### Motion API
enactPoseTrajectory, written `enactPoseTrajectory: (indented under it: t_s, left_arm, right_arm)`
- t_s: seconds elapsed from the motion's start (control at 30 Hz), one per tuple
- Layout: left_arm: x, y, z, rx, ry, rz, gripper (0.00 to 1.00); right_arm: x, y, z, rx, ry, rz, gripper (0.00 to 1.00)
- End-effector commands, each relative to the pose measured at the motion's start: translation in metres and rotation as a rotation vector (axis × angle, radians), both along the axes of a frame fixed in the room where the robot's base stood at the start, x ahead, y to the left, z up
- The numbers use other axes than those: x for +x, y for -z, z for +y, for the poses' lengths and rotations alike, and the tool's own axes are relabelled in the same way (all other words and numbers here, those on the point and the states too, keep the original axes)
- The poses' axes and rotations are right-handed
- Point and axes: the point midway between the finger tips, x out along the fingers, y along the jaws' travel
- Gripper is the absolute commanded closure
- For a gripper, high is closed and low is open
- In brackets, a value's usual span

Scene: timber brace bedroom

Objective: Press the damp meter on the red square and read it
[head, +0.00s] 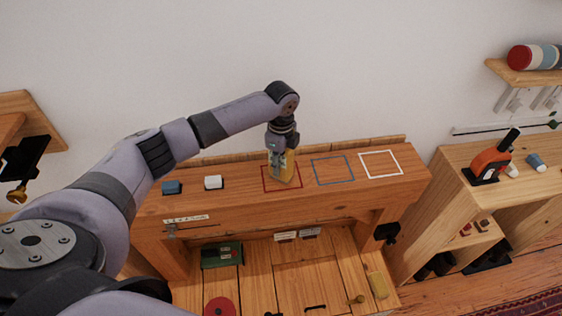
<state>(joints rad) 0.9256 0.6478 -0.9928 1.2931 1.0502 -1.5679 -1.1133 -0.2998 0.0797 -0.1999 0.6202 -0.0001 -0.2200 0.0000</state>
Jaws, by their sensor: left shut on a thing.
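The red square (268,188) is an outline on the top of the wooden bench beam. My left gripper (281,166) points down over it, shut on a yellow object, which I take to be the damp meter (288,173). The meter is upright, with its lower end inside the red outline. I cannot tell whether it touches the wood firmly or just hovers. Its display does not show a readable value from here. My right gripper is not in view.
A blue square (333,171) and a white square (380,165) lie to the right on the same beam. A blue block (172,188) and a white block (213,182) stand to the left. An orange and black tool (490,162) stands on the right-hand bench.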

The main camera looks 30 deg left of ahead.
Motion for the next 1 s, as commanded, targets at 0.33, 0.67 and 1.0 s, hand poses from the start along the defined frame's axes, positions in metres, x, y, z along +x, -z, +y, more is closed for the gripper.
enactPoseTrajectory:
  t_s: [0.33,0.67,1.0]
  left_arm:
    - [0.0,-0.029,0.0,0.0,0.0,0.001,0.95]
    - [0.001,-0.052,0.0,0.0,0.0,-0.003,0.95]
    - [0.001,-0.069,0.0,0.0,0.0,-0.002,0.95]
  right_arm:
    - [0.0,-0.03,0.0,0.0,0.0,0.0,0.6]
    - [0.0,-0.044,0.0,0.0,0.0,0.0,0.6]
    - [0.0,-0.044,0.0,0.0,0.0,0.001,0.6]
